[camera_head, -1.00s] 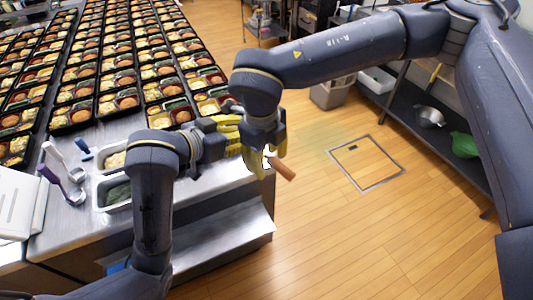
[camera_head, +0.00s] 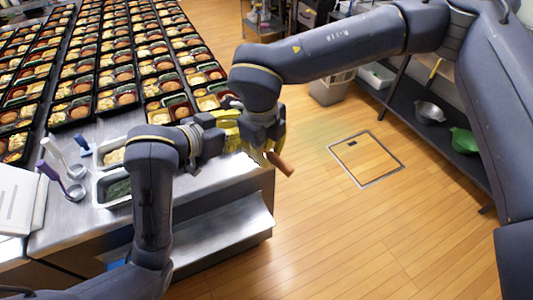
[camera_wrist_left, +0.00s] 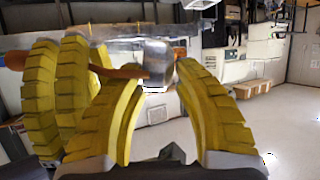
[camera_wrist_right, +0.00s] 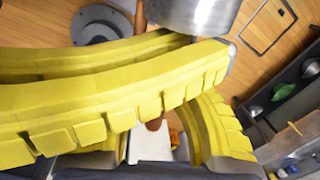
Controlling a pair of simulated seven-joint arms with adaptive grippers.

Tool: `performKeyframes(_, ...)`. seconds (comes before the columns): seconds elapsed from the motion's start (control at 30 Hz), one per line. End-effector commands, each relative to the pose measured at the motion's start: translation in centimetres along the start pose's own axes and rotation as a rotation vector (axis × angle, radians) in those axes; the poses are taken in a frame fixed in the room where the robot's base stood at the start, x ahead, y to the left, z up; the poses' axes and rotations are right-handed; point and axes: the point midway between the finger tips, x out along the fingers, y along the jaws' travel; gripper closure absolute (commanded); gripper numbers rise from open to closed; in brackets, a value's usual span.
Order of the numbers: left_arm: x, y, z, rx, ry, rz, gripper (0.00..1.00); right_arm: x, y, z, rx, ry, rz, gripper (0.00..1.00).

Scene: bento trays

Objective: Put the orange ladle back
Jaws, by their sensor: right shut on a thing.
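The ladle's orange-brown handle (camera_head: 280,163) sticks out below my right gripper (camera_head: 266,138), which is shut on the ladle over the floor just off the counter's corner. In the left wrist view the handle (camera_wrist_left: 125,72) passes by the right gripper's yellow fingers. A shiny metal part (camera_wrist_left: 160,62), probably of the ladle, is between my left gripper's fingertips (camera_wrist_left: 162,72). The left fingers are apart; contact is unclear. In the head view my left gripper (camera_head: 228,122) is close beside the right one, partly hidden. Metal also shows in the right wrist view (camera_wrist_right: 195,10).
A purple-handled ladle (camera_head: 62,182), a white-handled ladle (camera_head: 62,158) and a small blue item (camera_head: 83,147) are on the counter (camera_head: 65,222) at left. Two food pans (camera_head: 113,203) are near the left arm. Many bento trays (camera_head: 75,110) fill the back.

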Motion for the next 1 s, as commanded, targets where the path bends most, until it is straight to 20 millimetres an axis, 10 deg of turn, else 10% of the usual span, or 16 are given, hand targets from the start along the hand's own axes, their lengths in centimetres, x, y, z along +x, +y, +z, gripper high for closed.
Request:
performKeyframes(0.47, 0.2, 0.0, -0.1, -0.027, 0.008, 0.003, 0.53, 0.0, 0.0, 0.0, 0.000, 0.000, 0.000, 1.00)
performKeyframes(0.87, 4.3, -1.2, -2.6, -0.580, 0.247, 0.061, 0.53, 0.0, 0.0, 0.0, 0.000, 0.000, 0.000, 1.00)
performKeyframes(1.0, 1.9, -7.4, -2.3, -0.580, 0.350, -0.054, 0.53, 0.0, 0.0, -0.1, 0.001, 0.001, 0.000, 1.00)
